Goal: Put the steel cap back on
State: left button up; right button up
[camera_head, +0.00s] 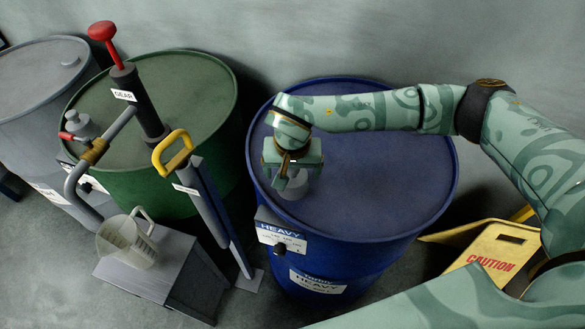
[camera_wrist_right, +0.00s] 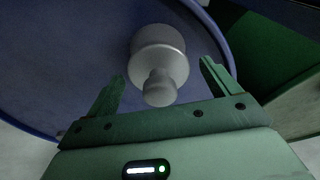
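The steel cap (camera_wrist_right: 158,62) is a grey, stepped round piece with a narrower knob. In the right wrist view it appears against the top of the blue drum (camera_wrist_right: 60,60), between the fingers of my right gripper (camera_wrist_right: 160,88). The fingers are spread, with a gap on either side of the knob. In the head view my right gripper (camera_head: 291,180) points down over the left front part of the blue drum's lid (camera_head: 385,185), and mostly hides the cap. I cannot tell what lies under the cap. My left gripper is not in view.
The green drum (camera_head: 190,95) carries a pump with a red knob (camera_head: 102,31). A grey drum (camera_head: 40,75) stands far left. A yellow-handled lever (camera_head: 172,152) and a clear jug (camera_head: 128,242) on a grey box (camera_head: 185,270) stand in front. A yellow caution sign (camera_head: 492,258) is at right.

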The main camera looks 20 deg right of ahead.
notch_tip(320, 180, up, 16)
jog(key=s+p, duration=0.2)
jog(key=shift+s+a+p, duration=0.2)
jog(key=shift+a+p, duration=0.1)
jog(key=shift+a, duration=0.05)
